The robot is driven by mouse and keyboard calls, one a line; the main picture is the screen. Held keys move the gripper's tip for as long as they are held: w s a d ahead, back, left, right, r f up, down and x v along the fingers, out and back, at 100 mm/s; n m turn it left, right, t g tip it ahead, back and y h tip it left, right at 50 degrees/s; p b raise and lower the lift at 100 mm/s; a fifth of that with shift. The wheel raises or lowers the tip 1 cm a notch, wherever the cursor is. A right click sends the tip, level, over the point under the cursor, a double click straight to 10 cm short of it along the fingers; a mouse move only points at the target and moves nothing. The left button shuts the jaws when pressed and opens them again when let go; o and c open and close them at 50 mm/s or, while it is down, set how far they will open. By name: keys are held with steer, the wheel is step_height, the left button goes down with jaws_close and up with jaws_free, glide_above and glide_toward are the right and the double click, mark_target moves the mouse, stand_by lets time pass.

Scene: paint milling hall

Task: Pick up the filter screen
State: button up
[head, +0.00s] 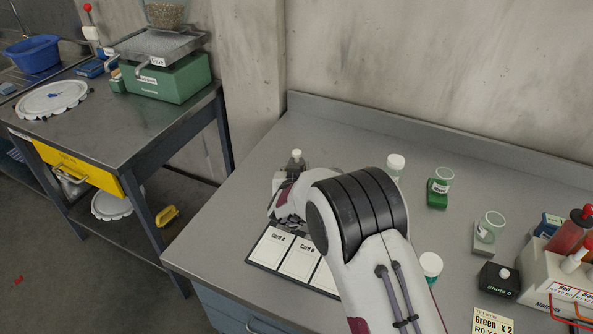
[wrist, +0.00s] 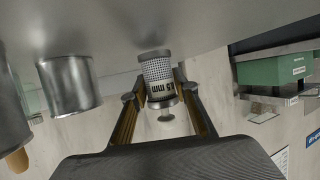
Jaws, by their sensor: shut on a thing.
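The filter screen (wrist: 157,72) is a small mesh cylinder with metal rims and a pale label band marked in mm. In the wrist view it sits between the two fingers of my gripper (wrist: 158,95), which is shut on it. The wrist picture is upside down, with the grey bench top along its upper part. I cannot tell whether the screen touches the bench.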

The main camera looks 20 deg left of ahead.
mark_target(297, 152)
step_height(297, 152, up, 9)
steer(key=shift+r, duration=0.15)
stand_by(0.4)
